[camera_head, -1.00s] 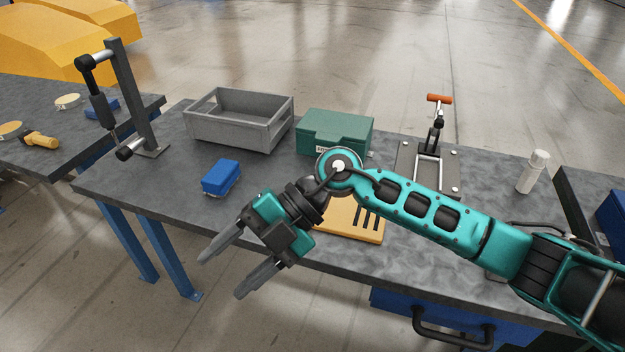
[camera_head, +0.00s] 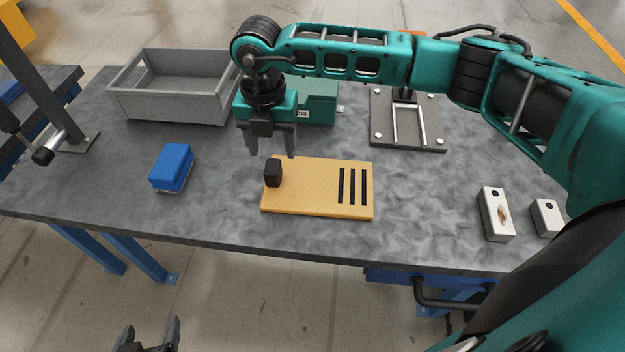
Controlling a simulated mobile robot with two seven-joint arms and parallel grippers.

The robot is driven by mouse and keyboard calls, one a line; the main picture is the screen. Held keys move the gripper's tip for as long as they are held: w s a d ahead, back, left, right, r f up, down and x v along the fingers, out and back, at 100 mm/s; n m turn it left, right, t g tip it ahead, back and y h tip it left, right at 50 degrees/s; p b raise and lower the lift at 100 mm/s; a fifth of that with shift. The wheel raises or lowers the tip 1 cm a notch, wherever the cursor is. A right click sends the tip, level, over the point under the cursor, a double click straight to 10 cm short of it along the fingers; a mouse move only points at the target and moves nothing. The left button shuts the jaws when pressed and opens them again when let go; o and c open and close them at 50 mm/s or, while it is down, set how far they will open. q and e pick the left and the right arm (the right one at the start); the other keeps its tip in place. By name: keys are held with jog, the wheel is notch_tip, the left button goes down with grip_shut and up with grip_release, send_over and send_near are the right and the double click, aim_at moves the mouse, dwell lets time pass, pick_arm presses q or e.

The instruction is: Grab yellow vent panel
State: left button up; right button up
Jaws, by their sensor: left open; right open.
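The yellow vent panel (camera_head: 310,190) lies flat on the grey workbench (camera_head: 225,205). It has a black knob (camera_head: 272,173) at its left end and three dark slots at its right end. My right gripper (camera_head: 272,154) is open and empty, pointing down just behind the knob in the picture. Its fingertips appear to be above the panel's far left corner, though the exact height is hard to judge. My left gripper (camera_head: 151,330) is open and empty at the bottom left, in front of the bench and far from the panel.
A blue and white block (camera_head: 172,167) lies left of the panel. Behind stand a grey open bin (camera_head: 175,105) and a green box (camera_head: 318,103), partly hidden by my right arm. A toggle-clamp plate (camera_head: 425,140) and two metal blocks (camera_head: 497,215) are to the right.

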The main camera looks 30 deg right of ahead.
aim_at(272, 165)
jog(key=f, duration=0.6)
jog(key=shift+a+f, duration=0.3)
jog(key=shift+f, duration=0.05)
jog(key=c, duration=1.1)
jog(key=shift+r, duration=0.15)
jog(key=shift+c, duration=0.2)
